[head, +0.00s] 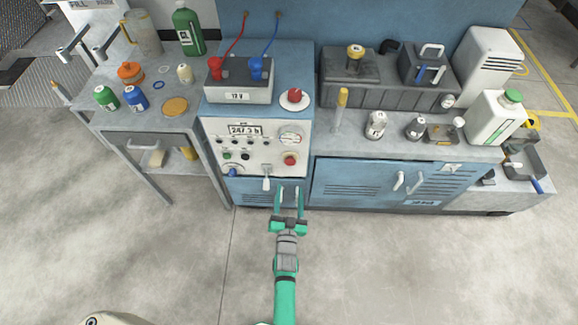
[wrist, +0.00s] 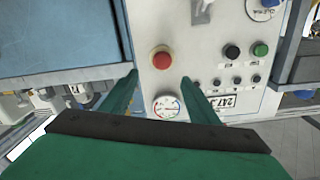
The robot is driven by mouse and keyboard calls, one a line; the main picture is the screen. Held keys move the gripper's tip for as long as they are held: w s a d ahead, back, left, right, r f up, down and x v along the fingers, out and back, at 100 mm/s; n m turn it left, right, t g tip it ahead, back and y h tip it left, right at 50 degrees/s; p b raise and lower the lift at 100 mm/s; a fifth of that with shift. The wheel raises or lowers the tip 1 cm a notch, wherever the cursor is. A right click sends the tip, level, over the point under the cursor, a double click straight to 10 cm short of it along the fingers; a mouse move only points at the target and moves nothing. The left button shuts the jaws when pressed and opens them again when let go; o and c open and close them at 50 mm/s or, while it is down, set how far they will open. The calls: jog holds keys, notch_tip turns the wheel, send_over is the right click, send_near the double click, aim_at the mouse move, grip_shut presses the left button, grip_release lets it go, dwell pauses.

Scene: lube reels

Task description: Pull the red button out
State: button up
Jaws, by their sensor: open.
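The red button (head: 290,160) is a round red cap on the lower right of the white control panel's front. It also shows in the wrist view (wrist: 161,58), with a yellow ring around it, just past the fingertips and between their lines. My gripper (head: 287,190) is green, open and empty. In the head view it is below the button, in front of the blue cabinet. In the wrist view my gripper (wrist: 159,76) has one finger on each side of the dial gauge (wrist: 165,104). The fingers appear apart from the button; the exact gap is unclear.
Another red knob (head: 294,95) is on the cabinet top beside the battery (head: 238,80). A lever (head: 266,178) hangs left of the button. Black and green buttons (wrist: 232,51) share the panel. Blue cabinet doors (head: 390,184) are to the right. The floor in front is clear.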

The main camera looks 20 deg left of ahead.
aim_at(290, 164)
jog(key=x, duration=1.2)
jog(key=shift+a+f, duration=0.1)
jog(key=shift+a, duration=0.15)
grip_shut()
jog(key=shift+v, duration=0.9)
grip_release()
jog(key=shift+a, duration=0.1)
